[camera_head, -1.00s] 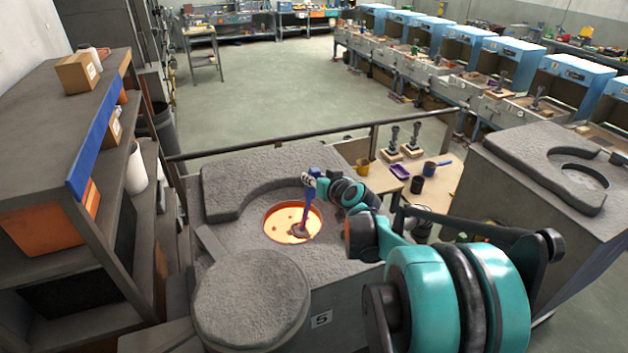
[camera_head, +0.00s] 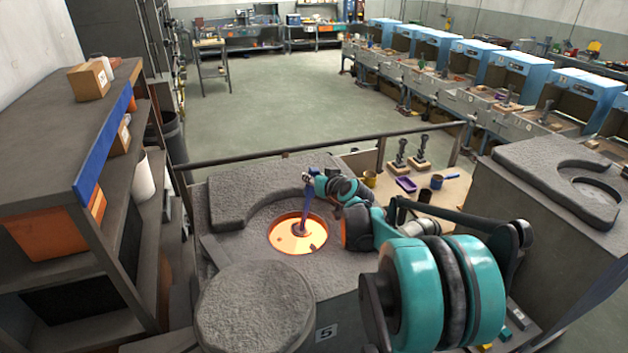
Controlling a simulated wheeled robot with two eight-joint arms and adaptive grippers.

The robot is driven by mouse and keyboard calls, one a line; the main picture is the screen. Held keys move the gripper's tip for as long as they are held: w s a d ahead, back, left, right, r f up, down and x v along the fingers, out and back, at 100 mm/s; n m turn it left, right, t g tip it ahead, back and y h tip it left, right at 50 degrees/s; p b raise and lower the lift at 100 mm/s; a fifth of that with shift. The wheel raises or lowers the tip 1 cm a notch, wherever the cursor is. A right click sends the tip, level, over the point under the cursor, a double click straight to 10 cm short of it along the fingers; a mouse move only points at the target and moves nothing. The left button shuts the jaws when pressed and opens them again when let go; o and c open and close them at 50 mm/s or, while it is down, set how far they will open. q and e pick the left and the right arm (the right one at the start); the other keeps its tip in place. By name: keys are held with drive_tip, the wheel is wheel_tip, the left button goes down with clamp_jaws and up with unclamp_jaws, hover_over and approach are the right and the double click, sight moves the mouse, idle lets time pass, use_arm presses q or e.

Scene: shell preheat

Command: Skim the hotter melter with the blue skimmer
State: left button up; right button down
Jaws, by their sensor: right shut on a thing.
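The near melter (camera_head: 235,205) is a grey block with a round opening of glowing orange melt (camera_head: 285,238). A few dark patches show on the melt. My right gripper (camera_head: 309,178) is above the far right edge of the opening, shut on the blue skimmer (camera_head: 305,208). The skimmer hangs down steeply, and its dark head is at the melt surface near the middle of the opening. A second melter (camera_head: 535,165) stands at the right; its opening (camera_head: 595,192) looks grey, without glow. My left gripper is out of view.
A round grey lid (camera_head: 255,305) sits at the near side of the melter. A shelf (camera_head: 45,175) with boxes stands at the left. A rail (camera_head: 250,157) runs behind the melter. A side table (camera_head: 455,188) holds a purple tray (camera_head: 406,184) and cups.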

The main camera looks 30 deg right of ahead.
drive_tip(key=a, duration=0.2)
drive_tip(key=w+a, duration=0.1)
drive_tip(key=a, duration=0.1)
drive_tip(key=shift+a, duration=0.2)
idle(0.4)
drive_tip(key=shift+s+a, duration=0.25)
drive_tip(key=shift+s, duration=0.8)
drive_tip(key=shift+s+a, duration=0.2)
drive_tip(key=shift+s, duration=0.9)
drive_tip(key=shift+s+a, duration=0.25)
drive_tip(key=shift+s, duration=0.8)
drive_tip(key=d, duration=0.2)
drive_tip(key=s+d, duration=0.1)
drive_tip(key=d, duration=0.1)
drive_tip(key=shift+d, duration=0.15)
